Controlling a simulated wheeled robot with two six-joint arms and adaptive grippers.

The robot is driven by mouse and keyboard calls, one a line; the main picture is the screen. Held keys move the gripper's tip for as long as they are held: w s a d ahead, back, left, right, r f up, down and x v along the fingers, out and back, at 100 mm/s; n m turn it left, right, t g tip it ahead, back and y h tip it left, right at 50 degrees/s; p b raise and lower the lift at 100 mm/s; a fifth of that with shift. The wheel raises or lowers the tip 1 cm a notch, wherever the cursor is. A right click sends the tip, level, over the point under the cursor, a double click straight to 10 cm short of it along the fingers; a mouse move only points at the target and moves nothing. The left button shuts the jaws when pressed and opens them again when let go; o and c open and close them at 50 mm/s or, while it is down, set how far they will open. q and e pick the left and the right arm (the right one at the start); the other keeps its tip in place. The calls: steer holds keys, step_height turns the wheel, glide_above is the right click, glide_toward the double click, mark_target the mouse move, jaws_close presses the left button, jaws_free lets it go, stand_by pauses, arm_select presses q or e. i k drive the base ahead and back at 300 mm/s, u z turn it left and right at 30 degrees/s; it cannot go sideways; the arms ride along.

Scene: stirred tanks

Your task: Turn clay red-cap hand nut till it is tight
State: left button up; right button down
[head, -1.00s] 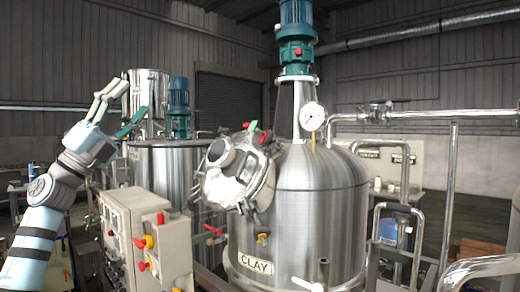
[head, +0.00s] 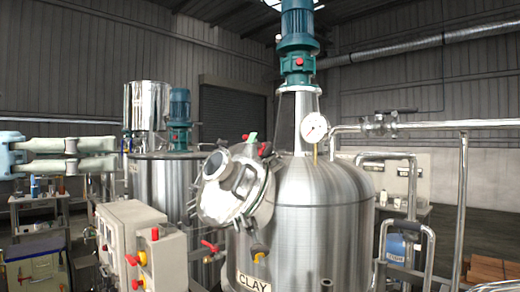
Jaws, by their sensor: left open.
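The clay tank (head: 310,215) is a domed steel vessel in the middle, with a CLAY label (head: 253,283) low on its front. A round steel hatch (head: 232,190) sits tilted on its upper left side. Small coloured caps stand around the hatch: a red cap (head: 262,149) and a green cap (head: 252,138) at its top edge, and a yellow one (head: 258,251) below it. The nut bodies under the caps are mostly hidden. My left gripper (head: 116,155) comes in level from the left edge, fingers apart and empty, well left of the hatch. My right gripper is out of view.
A grey control box (head: 145,245) with red and yellow knobs stands left of the tank. A second steel tank (head: 160,190) is behind it. Pipes (head: 462,210) run on the right. A red valve handle (head: 209,246) sits between box and tank.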

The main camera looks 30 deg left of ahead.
mark_target(268, 151)
steer(key=i, duration=0.85)
